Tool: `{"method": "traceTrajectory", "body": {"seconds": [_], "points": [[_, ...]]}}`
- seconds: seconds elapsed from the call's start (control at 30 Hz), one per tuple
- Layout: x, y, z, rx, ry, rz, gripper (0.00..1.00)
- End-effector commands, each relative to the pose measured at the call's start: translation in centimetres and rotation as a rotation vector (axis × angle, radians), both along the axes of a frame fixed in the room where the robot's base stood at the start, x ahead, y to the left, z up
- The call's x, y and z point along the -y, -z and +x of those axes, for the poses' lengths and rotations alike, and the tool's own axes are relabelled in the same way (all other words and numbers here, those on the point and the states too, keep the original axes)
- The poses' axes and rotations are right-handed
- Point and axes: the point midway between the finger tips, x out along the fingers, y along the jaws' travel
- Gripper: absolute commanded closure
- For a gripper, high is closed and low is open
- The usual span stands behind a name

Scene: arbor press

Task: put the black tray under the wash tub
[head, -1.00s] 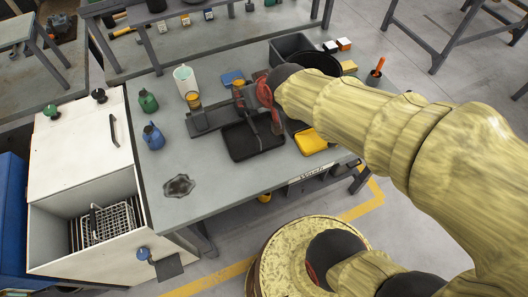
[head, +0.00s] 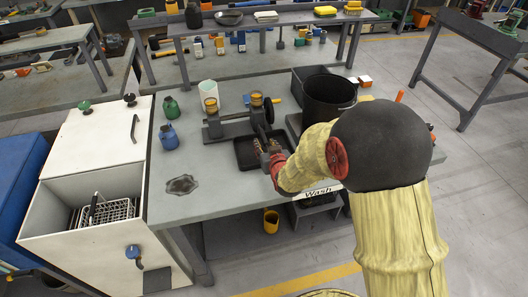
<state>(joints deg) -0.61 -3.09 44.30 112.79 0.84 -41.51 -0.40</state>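The black tray (head: 240,162) lies on the grey bench, in front of the dark press-like device (head: 213,127). My gripper (head: 264,150) is at the tray's right side, low over or against it. Its fingers are small and dark here, so I cannot tell whether they are open or hold the rim. A "Wash" label (head: 318,192) is on the bench's front edge, below the tub's side. I cannot tell what lies directly under the tub.
A green bottle (head: 170,107), a blue bottle (head: 168,136) and a pale cup (head: 208,90) stand on the bench's left. A dark flat patch (head: 182,185) lies at front left. A yellow cup (head: 271,221) sits below the bench. A white cabinet (head: 85,160) adjoins the left end.

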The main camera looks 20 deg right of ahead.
Motion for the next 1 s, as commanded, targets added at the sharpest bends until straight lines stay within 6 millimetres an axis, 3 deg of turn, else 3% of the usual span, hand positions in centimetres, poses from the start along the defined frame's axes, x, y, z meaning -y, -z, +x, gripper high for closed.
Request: {"method": "traceTrajectory", "body": {"seconds": [0.2, 0.4, 0.63, 1.0], "points": [[0.5, 0.3, 3.1, 0.001, 0.001, 0.000, 0.64], [0.4, 0.9, 4.8, 0.000, 0.000, 0.000, 0.64], [0.4, 0.8, 4.9, 0.000, 0.000, 0.000, 0.64], [0.4, 0.9, 4.9, 0.000, 0.000, 0.000, 0.85]]}}
